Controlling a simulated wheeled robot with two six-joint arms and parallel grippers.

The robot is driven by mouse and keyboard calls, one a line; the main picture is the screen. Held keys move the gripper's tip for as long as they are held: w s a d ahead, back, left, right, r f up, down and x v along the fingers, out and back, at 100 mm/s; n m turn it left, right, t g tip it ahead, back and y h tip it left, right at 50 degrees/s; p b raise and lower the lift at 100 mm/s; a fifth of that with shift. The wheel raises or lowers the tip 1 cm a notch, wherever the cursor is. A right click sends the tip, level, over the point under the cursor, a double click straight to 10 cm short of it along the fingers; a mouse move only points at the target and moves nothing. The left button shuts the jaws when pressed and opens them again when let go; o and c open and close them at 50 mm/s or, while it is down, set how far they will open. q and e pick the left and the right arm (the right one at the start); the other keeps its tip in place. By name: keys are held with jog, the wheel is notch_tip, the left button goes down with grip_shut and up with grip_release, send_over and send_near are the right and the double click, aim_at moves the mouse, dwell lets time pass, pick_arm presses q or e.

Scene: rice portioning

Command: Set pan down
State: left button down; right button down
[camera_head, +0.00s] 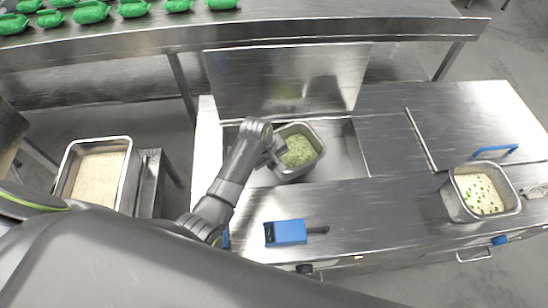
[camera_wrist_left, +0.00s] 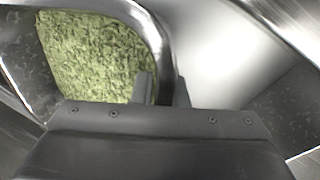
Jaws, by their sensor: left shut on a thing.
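A steel pan (camera_head: 317,139) with a green, grainy filling sits at or just inside the open well in the steel counter. My left gripper (camera_head: 281,151) is shut on the pan's left wall. In the left wrist view the pan's rim (camera_wrist_left: 162,50) runs between the fingers of the left gripper (camera_wrist_left: 164,88), with the green filling to the left. I cannot tell whether the pan's base touches the well's floor. My right gripper is not in view.
An open lid (camera_head: 285,80) stands behind the well (camera_head: 345,155). A pan of rice with green bits (camera_head: 448,195) stands at the right. A blue tool (camera_head: 286,232) lies in front. Another rice pan (camera_head: 128,165) is at the left.

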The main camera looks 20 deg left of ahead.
pick_arm(q)
jog(key=shift+s+a+x, duration=0.1)
jog(key=shift+a+x, duration=0.05)
jog(key=shift+x, duration=0.8)
jog(key=shift+s+a+x, duration=0.1)
jog(key=shift+a+x, duration=0.05)
jog(key=shift+x, duration=0.75)
jog(key=shift+f, duration=0.1)
jog(key=c, duration=1.7)
grip_release()
jog(key=shift+s+f, duration=0.2)
jog(key=shift+c, duration=0.2)
jog(key=o, duration=0.3)
jog(key=shift+r, duration=0.1)
jog(key=v, duration=1.2)
